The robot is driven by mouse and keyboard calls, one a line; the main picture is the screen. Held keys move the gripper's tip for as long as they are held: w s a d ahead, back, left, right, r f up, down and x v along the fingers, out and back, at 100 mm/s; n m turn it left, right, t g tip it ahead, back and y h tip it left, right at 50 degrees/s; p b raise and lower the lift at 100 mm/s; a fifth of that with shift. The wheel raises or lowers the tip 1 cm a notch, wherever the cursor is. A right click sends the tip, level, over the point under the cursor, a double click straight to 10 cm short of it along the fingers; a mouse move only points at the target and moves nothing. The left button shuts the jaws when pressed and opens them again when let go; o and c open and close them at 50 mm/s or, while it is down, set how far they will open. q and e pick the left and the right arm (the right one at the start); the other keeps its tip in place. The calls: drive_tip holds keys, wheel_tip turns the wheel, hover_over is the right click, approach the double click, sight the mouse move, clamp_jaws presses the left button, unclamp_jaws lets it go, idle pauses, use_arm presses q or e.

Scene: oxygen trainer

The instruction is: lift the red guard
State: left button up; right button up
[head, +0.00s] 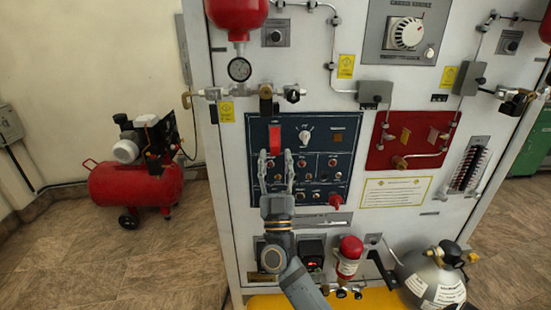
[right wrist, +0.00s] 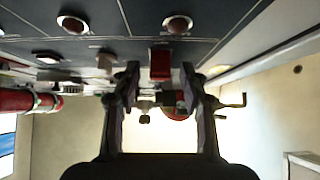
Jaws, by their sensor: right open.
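The red guard (head: 275,138) is a small upright red cover at the upper left of the dark blue control panel (head: 345,130). My right gripper (head: 276,157) is just below it in the head view, fingers pointing up and spread apart. In the right wrist view, the red guard (right wrist: 160,64) shows between the two fingertips of my right gripper (right wrist: 160,78), with space on both sides. The gripper is open and empty; I cannot tell whether a finger touches the guard. My left gripper is not in view.
A white knob (head: 305,136) and several small switches sit on the panel near the guard. A pressure gauge (head: 239,69) and brass valves are above. A red knob (head: 335,201) is at the panel's lower right. A red compressor (head: 135,185) stands on the floor at left.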

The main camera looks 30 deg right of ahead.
clamp_jaws()
idle(0.4)
